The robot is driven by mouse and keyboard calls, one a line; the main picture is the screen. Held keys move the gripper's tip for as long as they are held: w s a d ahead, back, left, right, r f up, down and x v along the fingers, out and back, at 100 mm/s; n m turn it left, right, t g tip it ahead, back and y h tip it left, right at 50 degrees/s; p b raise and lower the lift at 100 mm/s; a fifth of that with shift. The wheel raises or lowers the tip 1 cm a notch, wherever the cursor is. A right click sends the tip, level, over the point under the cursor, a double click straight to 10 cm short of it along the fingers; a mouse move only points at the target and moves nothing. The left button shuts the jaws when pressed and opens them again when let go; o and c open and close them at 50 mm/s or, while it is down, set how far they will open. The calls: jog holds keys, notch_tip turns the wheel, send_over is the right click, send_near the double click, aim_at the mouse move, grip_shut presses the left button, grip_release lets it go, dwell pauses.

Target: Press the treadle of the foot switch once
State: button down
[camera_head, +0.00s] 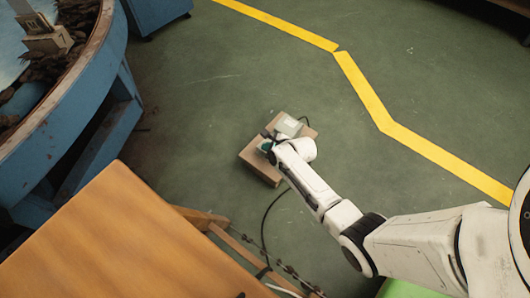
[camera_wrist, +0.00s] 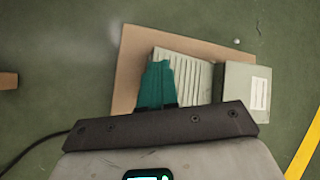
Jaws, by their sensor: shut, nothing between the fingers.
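The foot switch lies on a brown board (camera_head: 252,161) on the floor in the head view. In the wrist view its ribbed grey treadle (camera_wrist: 195,80) sits beside a grey-green housing (camera_wrist: 243,88) with a white label. The housing (camera_head: 289,126) also shows in the head view, next to my wrist. My gripper (camera_wrist: 158,64) is shut and empty, with its teal fingers over the left part of the treadle. The fingers hide that part, and I cannot tell whether they touch it. In the head view my gripper (camera_head: 265,146) is mostly hidden by my wrist.
A wooden table (camera_head: 110,240) stands at the lower left, with a blue curved structure (camera_head: 65,110) behind it. A dark cable (camera_head: 265,220) runs along the floor near the table. The green floor (camera_head: 230,70) beyond the board is clear up to a yellow line (camera_head: 360,90).

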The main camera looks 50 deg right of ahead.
jog(key=shift+f, duration=0.1)
dwell(0.3)
jog(key=shift+a+f+b, duration=0.1)
jog(key=shift+f+b, duration=0.2)
jog(key=shift+a+f+b, duration=0.25)
jog(key=shift+f+b, duration=0.75)
jog(key=shift+f, duration=0.3)
dwell(1.9)
jog(key=shift+r, duration=0.15)
jog(key=shift+d+r+p, duration=0.15)
jog(key=shift+r+p, duration=0.65)
jog(key=shift+p, duration=0.05)
jog(key=shift+d+r+p, duration=0.15)
jog(key=shift+r+p, duration=0.6)
jog(key=shift+p, duration=0.05)
jog(key=r+p, duration=0.3)
jog(key=d+r+p, duration=0.1)
jog(key=r, duration=0.1)
jog(key=shift+p, duration=0.35)
